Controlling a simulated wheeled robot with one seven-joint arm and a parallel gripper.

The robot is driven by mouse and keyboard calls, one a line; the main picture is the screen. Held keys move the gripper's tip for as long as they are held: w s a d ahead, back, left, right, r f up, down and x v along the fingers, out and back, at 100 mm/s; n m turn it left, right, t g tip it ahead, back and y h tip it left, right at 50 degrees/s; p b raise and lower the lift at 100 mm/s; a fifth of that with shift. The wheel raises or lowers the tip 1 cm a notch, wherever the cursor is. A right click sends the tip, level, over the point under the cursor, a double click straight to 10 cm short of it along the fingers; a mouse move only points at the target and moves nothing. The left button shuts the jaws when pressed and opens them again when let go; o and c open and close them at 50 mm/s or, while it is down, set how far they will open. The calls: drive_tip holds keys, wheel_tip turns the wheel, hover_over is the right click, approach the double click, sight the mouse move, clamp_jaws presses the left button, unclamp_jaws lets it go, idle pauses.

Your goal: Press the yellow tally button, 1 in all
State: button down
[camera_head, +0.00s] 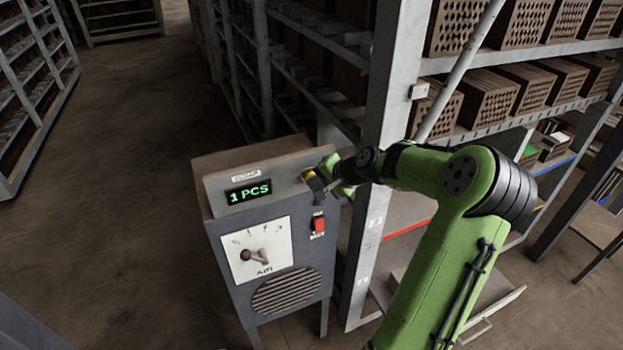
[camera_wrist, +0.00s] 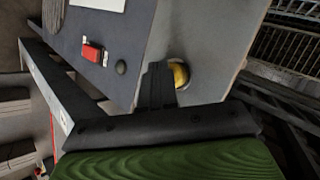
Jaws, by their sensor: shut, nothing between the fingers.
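The yellow tally button (camera_wrist: 180,75) sits in a round pale ring on the grey panel in the wrist view, partly hidden by my gripper's fingers. In the head view the yellow button (camera_head: 312,175) shows at the right of the console's sloped top panel, beside the display (camera_head: 249,192), which reads "1 PCS" in green. My gripper (camera_head: 320,183) is shut and empty, its tip at the button. In the wrist view the fingers of my gripper (camera_wrist: 158,85) overlap the button's left edge; I cannot tell whether they touch it.
The grey console (camera_head: 272,240) carries a red switch (camera_head: 319,224), a dial with a lever (camera_head: 256,252) and a round grille (camera_head: 287,292). A shelf post (camera_head: 386,110) stands close to its right. Shelves of hollow bricks (camera_head: 490,92) fill the right. Open floor (camera_head: 130,200) lies to the left.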

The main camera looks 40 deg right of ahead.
drive_tip(key=shift+s, duration=0.1)
drive_tip(key=shift+s+a, duration=0.25)
drive_tip(key=shift+s, duration=0.55)
drive_tip(key=s, duration=0.2)
drive_tip(key=s+a, duration=0.1)
drive_tip(key=s, duration=0.1)
drive_tip(key=shift+s+a, duration=0.2)
drive_tip(key=shift+s, duration=0.2)
idle(0.5)
